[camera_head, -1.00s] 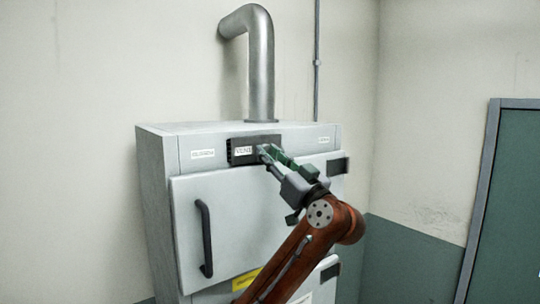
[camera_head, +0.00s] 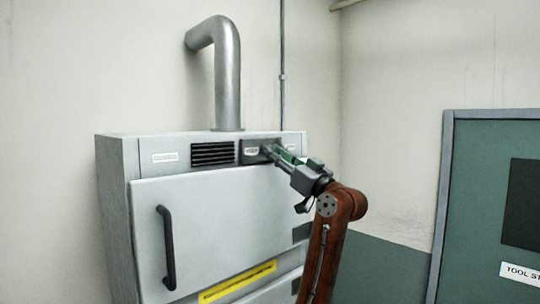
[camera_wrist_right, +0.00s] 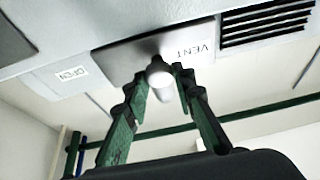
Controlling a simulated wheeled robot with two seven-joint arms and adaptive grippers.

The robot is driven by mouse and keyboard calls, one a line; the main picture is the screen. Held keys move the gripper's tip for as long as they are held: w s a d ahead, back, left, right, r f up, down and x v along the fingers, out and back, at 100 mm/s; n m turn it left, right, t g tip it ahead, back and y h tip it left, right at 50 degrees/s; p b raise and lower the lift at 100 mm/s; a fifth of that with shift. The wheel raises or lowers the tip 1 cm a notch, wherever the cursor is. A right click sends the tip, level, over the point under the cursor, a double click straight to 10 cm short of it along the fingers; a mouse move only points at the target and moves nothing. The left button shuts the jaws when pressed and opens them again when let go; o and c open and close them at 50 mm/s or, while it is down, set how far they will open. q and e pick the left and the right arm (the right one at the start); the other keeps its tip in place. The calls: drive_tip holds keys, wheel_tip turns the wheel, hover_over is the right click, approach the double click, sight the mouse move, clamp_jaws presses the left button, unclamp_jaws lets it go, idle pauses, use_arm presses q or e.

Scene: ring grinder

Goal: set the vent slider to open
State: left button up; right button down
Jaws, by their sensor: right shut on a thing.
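The vent slider (camera_head: 250,152) is a dark plate with a white VENT label, on the top panel of the grey cabinet. It stands to the right of the black louvres (camera_head: 212,154), which are uncovered. The wrist view also shows the slider (camera_wrist_right: 200,38), the louvres (camera_wrist_right: 265,22) and a small OPEN label (camera_wrist_right: 72,73) close to the plate's edge. My right gripper (camera_head: 271,151) is shut on the slider's rounded knob (camera_wrist_right: 159,72), with a finger on either side. Whether the slider is at its end stop I cannot tell. My left gripper is in neither view.
The cabinet door (camera_head: 215,225) has a black vertical handle (camera_head: 167,248) at left. A metal pipe (camera_head: 227,85) rises from the cabinet top. A green door or locker (camera_head: 478,200) stands at the right. Another small label (camera_head: 165,157) sits left of the louvres.

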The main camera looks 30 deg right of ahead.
drive_tip(key=shift+d, duration=0.15)
drive_tip(key=c, duration=2)
unclamp_jaws()
drive_tip(key=o, duration=0.3)
drive_tip(key=shift+d+f, duration=0.1)
drive_tip(key=shift+d, duration=0.15)
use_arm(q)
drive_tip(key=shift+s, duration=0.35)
use_arm(e)
drive_tip(key=shift+o, duration=0.2)
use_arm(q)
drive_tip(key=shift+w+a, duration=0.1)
use_arm(e)
drive_tip(key=shift+s+a, duration=0.1)
drive_tip(key=shift+a, duration=0.1)
drive_tip(key=v, duration=1.2)
drive_tip(key=shift+d, duration=0.1)
